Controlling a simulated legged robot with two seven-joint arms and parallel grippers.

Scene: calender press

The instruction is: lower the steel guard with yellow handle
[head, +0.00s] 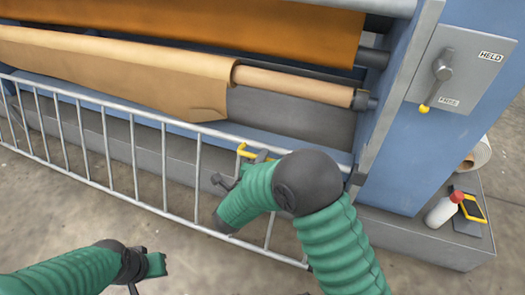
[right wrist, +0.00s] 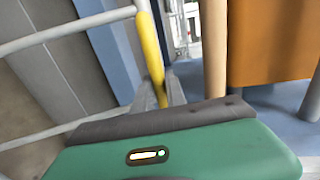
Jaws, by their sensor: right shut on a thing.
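The steel guard (head: 134,152) is a railing of pale upright bars between two long rails. It stands across the front of the press, below the rollers. Its yellow handle (head: 243,150) is on the top rail near the right end, partly hidden behind my right arm. In the right wrist view the yellow handle (right wrist: 150,48) runs down between the fingers of my right gripper (right wrist: 160,92), which is shut on it. My left gripper (head: 140,268) is low at the left, in front of the guard and apart from it; its fingers do not show clearly.
A brown sheet (head: 110,68) hangs from a roller behind the guard. A lever (head: 441,72) on a plate marked HELD and FREE points down toward FREE. A white bottle (head: 441,210) and a yellow-black device (head: 471,207) sit on the ledge at right. Floor in front is clear.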

